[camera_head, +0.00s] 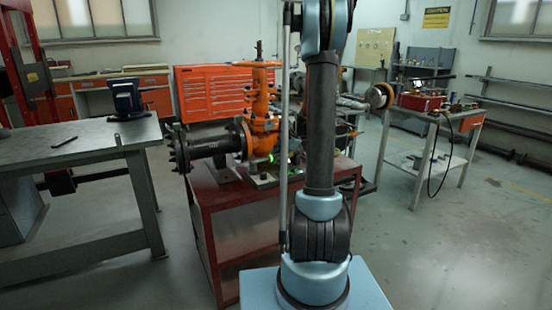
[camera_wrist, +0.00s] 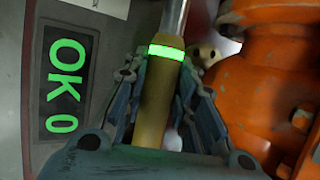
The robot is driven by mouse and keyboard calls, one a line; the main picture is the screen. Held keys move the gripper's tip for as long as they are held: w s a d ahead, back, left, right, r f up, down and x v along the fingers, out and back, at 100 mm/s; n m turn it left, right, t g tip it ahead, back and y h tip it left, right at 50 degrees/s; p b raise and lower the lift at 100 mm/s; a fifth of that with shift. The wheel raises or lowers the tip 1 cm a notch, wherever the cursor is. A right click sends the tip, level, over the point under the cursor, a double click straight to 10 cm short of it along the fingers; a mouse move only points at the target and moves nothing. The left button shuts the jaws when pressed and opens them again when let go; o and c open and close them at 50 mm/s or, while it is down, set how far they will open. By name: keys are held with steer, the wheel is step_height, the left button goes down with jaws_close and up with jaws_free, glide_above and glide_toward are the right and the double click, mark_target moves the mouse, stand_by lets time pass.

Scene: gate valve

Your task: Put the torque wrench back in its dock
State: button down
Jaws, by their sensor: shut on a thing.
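The torque wrench (camera_wrist: 157,98) shows in the wrist view as a tan, tube-like handle with a glowing green band and a metal shaft running up out of the picture. My gripper (camera_wrist: 166,66) is shut on this handle, with a blue-grey finger on either side. The wrench's far end is out of view. In the head view my own arm hides the gripper and most of what it holds. I cannot make out the dock in either view.
The orange gate valve (camera_wrist: 275,90) is close on the right; it also stands on the red bench (camera_head: 240,205). A display panel (camera_wrist: 65,85) at left reads "OK 0" in green.

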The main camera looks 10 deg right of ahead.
steer(key=c, duration=1.2)
jaws_free()
steer(key=v, duration=1.2)
